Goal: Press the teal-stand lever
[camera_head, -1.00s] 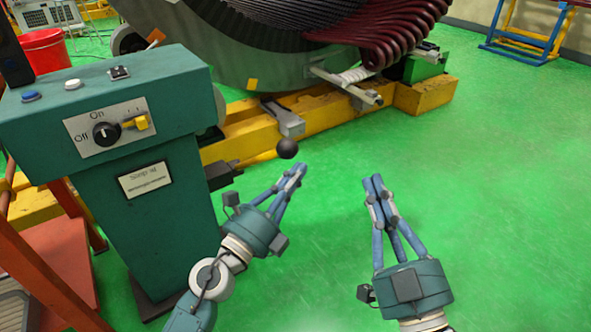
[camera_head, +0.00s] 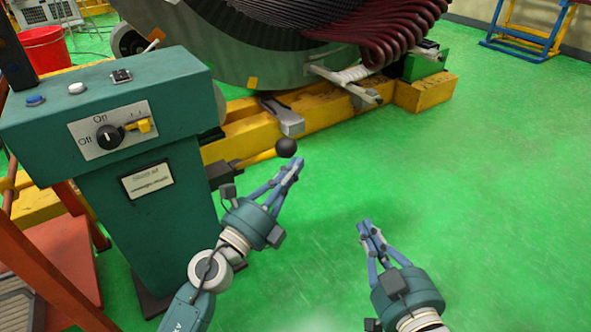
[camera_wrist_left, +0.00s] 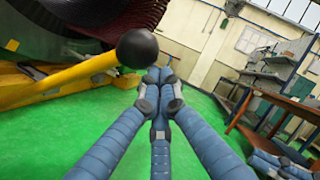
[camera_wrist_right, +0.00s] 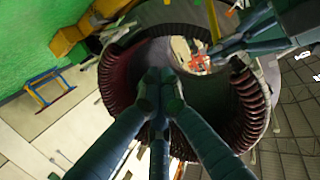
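The teal stand (camera_head: 165,215) is at the left of the head view. Its lever is a yellow rod (camera_head: 257,158) that sticks out to the right from the stand's side and ends in a black ball (camera_head: 286,147). The left wrist view also shows the ball (camera_wrist_left: 137,48) and rod (camera_wrist_left: 75,76). My left gripper (camera_head: 294,165) is shut and empty, its fingertips just below the ball. In the left wrist view the fingertips are by the ball's lower right; I cannot tell if they touch. My right gripper (camera_head: 368,228) is shut and empty over the green floor.
The stand's top carries a blue button (camera_head: 36,100), a white button (camera_head: 77,88) and an On/Off knob (camera_head: 109,137). A yellow beam (camera_head: 250,130) under the large stator (camera_head: 260,70) lies behind the lever. Green floor to the right is clear.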

